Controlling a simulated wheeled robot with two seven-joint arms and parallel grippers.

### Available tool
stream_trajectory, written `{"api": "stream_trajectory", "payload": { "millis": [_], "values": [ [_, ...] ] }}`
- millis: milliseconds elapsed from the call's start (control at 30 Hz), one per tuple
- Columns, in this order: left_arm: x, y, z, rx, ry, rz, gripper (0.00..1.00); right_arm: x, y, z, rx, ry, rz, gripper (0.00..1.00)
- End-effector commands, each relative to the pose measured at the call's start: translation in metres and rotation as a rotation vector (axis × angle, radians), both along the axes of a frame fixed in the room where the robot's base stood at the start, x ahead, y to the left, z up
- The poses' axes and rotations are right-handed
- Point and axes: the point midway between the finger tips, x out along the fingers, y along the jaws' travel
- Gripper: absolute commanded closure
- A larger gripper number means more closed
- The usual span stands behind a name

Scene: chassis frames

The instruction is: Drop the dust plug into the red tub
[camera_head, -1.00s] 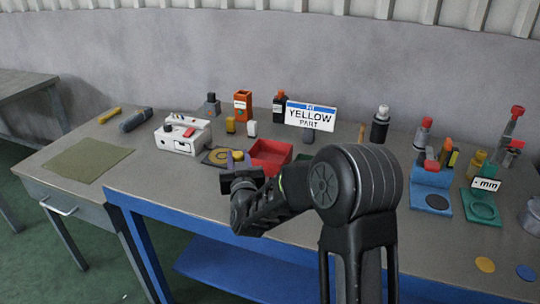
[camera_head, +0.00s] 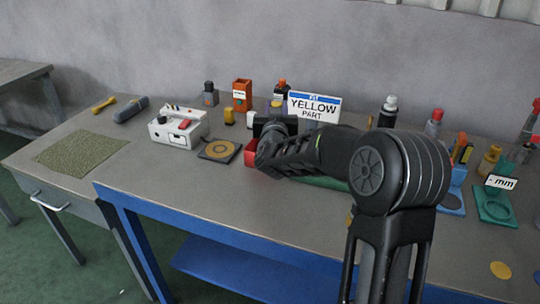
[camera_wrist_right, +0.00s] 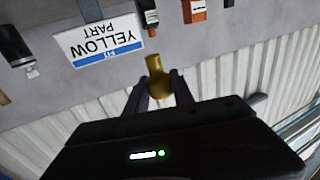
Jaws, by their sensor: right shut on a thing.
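The red tub (camera_head: 249,157) stands on the workbench in the head view. My right gripper (camera_head: 275,106) is over the tub area, and my arm hides most of the tub. In the right wrist view my right gripper (camera_wrist_right: 158,85) is shut on a brass-yellow plug (camera_wrist_right: 156,68), which looks like the dust plug. The plug sticks out past the fingertips. I cannot make it out clearly in the head view. The tub does not show in the wrist view, so the height between them cannot be told. My left gripper is not in view.
A "YELLOW PART" sign (camera_head: 314,107) stands behind the gripper. A white box (camera_head: 178,128) and a dark pad with a yellow ring (camera_head: 219,150) lie left of the tub. Orange holder (camera_head: 242,95) and bottles stand at the back.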

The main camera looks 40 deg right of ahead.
Motion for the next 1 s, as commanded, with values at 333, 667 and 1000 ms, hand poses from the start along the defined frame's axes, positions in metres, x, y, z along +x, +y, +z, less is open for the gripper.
{"api": "stream_trajectory", "payload": {
  "millis": [333, 667, 1000],
  "values": [
    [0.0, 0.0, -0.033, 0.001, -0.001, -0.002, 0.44, 0.0, 0.0, -0.042, 0.0, 0.001, 0.001, 1.0],
    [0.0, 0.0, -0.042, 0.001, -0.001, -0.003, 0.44, 0.0, 0.0, -0.055, 0.0, 0.0, 0.001, 1.0],
    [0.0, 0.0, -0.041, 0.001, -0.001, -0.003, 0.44, 0.0, 0.0, -0.055, 0.0, 0.0, 0.001, 0.59]
  ]
}}
